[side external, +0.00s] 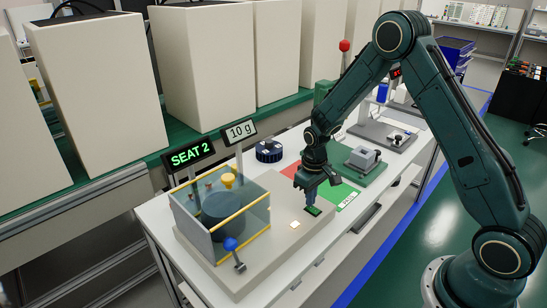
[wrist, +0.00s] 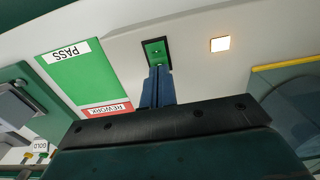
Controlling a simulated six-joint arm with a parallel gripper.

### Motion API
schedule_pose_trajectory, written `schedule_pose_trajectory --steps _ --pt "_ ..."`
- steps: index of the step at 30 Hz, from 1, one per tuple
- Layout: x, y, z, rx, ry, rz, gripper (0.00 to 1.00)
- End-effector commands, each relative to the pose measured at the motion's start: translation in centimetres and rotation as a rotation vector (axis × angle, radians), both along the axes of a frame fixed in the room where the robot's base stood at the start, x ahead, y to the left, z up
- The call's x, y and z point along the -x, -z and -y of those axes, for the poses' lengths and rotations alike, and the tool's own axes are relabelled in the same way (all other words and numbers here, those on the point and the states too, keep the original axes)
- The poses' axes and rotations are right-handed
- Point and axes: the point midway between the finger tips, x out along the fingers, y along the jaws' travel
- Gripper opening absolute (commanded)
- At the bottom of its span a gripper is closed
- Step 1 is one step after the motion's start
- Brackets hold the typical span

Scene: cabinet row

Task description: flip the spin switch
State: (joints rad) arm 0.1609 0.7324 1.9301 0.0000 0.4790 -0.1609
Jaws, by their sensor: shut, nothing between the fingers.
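A small black-and-green switch plate (side external: 313,211) is set in the grey base, in front of the clear-walled box (side external: 257,235). No label shows on it, so I cannot confirm that it is the spin switch. In the wrist view the switch (wrist: 155,48) has a bright green face in a dark frame. My gripper (side external: 308,203) points down close over it. In the wrist view the shut blue fingers (wrist: 158,72) hold nothing, and their tips overlap the switch's near edge. I cannot tell whether they touch it.
A lit square (side external: 295,225) is beside the switch. The box holds a dark drum (side external: 222,212). A blue-knobbed lever (side external: 232,245) stands at its front corner. A green PASS pad (wrist: 78,82) adjoins a red REWORK pad (wrist: 107,109).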

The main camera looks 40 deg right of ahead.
Motion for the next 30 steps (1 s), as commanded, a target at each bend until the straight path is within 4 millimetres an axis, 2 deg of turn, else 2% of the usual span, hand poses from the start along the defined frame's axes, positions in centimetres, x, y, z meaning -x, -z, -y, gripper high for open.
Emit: schedule_pose_trajectory --steps 30 --pt "0.0 1.1 0.0 0.0 0.0 -0.001 0.0"
